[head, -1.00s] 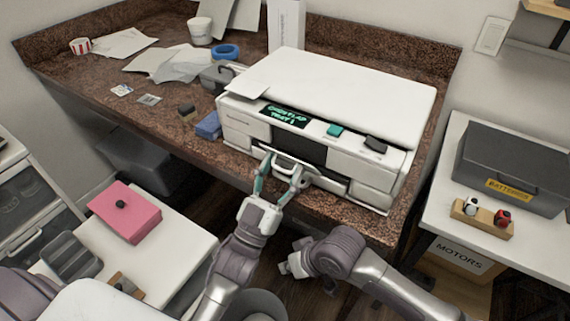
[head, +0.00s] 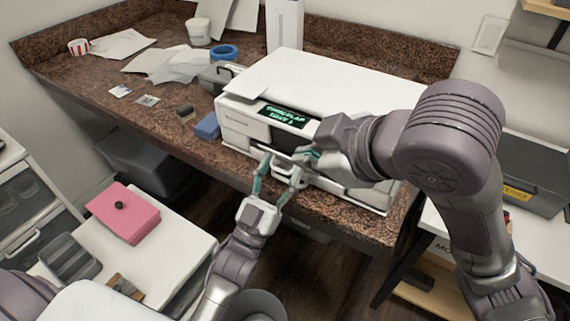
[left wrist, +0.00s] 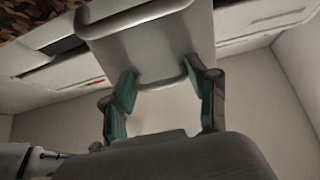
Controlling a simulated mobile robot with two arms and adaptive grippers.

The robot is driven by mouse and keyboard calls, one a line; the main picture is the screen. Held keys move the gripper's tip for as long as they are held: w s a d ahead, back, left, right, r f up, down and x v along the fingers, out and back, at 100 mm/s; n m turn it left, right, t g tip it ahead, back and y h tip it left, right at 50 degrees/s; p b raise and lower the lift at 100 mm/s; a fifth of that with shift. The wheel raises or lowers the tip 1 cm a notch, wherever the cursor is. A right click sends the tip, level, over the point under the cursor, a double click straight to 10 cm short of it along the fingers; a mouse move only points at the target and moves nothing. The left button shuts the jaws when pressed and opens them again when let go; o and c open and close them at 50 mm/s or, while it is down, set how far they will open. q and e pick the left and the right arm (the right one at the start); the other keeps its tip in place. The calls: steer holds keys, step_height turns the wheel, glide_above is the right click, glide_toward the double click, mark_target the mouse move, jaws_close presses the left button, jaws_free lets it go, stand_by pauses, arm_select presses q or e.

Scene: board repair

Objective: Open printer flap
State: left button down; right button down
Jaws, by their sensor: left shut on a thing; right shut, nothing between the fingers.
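The white printer (head: 318,88) stands on the brown speckled counter. Its small screen (head: 285,115) shows green text, hard to read beyond "TRAY". Low on its front, a light flap or tray piece (head: 285,170) juts out. My left gripper (head: 276,162) is shut on that piece; in the left wrist view its teal fingers (left wrist: 160,95) sit on either side of the pale piece (left wrist: 155,50). My right gripper (head: 306,154) is shut and empty, at the printer's front just above the left gripper. The right arm hides the printer's right front and part of its dark opening.
A blue block (head: 207,126) and a dark block (head: 186,113) lie left of the printer. A grey case (head: 215,76) and blue tape roll (head: 225,51) are behind them. A pink box (head: 124,212) sits on the white side table. A grey bin (head: 535,165) stands at right.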

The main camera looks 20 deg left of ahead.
glide_above(276, 168)
steer(key=s+d, duration=0.2)
steer(key=s, duration=0.1)
step_height(276, 168, down, 6)
steer(key=shift+w+d+f, duration=0.1)
steer(key=shift+w+f, duration=0.15)
steer(key=shift+f, duration=0.4)
steer(key=shift+w+a+f, duration=0.1)
steer(key=shift+w+f, duration=0.2)
steer(key=shift+f, duration=0.3)
steer(key=shift+w+d+f, duration=0.1)
steer(key=shift+w+f, duration=0.15)
steer(key=shift+f, duration=0.4)
